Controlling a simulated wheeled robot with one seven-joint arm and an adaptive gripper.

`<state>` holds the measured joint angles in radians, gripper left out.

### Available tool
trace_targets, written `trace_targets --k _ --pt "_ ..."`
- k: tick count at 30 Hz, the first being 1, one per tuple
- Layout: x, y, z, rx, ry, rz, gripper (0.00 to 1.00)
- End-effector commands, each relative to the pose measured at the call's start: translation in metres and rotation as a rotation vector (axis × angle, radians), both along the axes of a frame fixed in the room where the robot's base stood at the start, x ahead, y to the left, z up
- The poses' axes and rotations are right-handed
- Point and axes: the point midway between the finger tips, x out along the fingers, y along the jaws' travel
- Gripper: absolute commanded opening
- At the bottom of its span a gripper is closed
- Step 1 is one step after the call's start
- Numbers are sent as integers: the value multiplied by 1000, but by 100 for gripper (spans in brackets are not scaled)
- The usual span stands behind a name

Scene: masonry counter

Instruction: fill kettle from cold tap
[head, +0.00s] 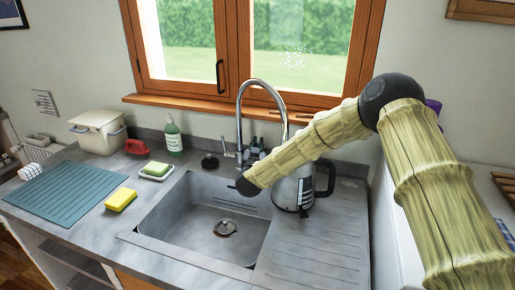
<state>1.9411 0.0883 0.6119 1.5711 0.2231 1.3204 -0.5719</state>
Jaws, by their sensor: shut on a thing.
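The kettle (285,194) is steel with a black handle on its right side. It appears upright at the drainer side of the sink, below the tap spout, with its upper left part hidden behind my arm. The tall chrome tap (240,112) arches at the back of the sink, with small levers (228,154) low on its left. My gripper (240,187) is at the dark end of my arm, over the sink's back right, left of the kettle and in front of the tap base. It is shut, but its fingers and what they hold cannot be made out.
The sink basin (205,222) looks empty. The ribbed drainer (320,250) is clear in front of the kettle. A yellow sponge (121,200), a sponge dish (157,171), a soap bottle (173,140) and a blue mat (65,193) lie left. The window (225,95) stands behind.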

Motion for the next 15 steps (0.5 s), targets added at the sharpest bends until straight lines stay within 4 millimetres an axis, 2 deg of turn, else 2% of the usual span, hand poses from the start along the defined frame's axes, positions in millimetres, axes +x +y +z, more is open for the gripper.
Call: trace_targets --k 5,15 --pt "-5 2 -6 -24 -71 0 0" --pt "-10 3 -2 -48 -148 0 0"
